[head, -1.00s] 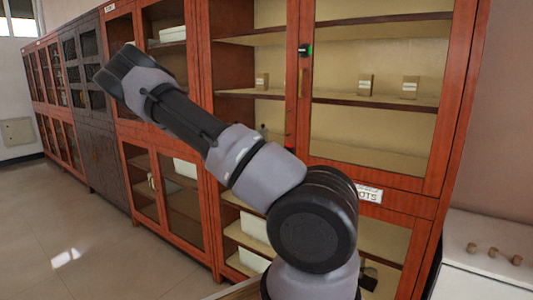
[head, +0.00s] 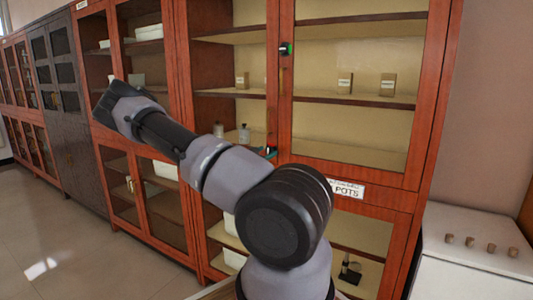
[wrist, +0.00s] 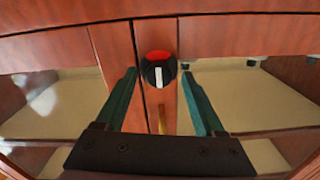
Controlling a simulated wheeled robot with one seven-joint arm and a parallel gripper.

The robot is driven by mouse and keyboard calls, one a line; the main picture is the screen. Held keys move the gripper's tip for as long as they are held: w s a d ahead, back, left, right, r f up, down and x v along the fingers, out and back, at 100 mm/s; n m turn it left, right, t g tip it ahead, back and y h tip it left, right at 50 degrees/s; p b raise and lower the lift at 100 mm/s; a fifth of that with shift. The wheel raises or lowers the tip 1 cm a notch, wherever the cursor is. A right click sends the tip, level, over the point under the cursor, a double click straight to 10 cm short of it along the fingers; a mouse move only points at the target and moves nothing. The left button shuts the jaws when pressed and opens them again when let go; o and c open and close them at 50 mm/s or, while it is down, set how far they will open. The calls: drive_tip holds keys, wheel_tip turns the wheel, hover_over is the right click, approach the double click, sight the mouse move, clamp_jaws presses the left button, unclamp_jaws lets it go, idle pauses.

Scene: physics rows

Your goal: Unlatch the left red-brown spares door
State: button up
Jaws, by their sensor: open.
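In the wrist view a round black latch knob (wrist: 158,73) with a white pointer and a red patch above it sits on a red-brown door stile (wrist: 148,36). The pointer stands about upright. A brass handle (wrist: 162,122) shows below the knob. My gripper (wrist: 157,80) is open, its two green fingers on either side of the knob, with gaps visible; contact cannot be told. In the head view a teal fingertip (head: 268,153) shows at the glazed red-brown cabinet (head: 272,100); my arm hides the rest of the gripper. No spares label is readable.
A second latch (head: 286,48) with a green patch sits higher on the neighbouring right door. A label ending in POTS (head: 347,189) is below it. A white counter (head: 470,265) with several small knobs stands at right. Open floor (head: 55,235) lies at left.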

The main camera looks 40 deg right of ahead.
drive_tip(key=shift+w+d, duration=0.1)
drive_tip(key=shift+d, duration=0.25)
clamp_jaws()
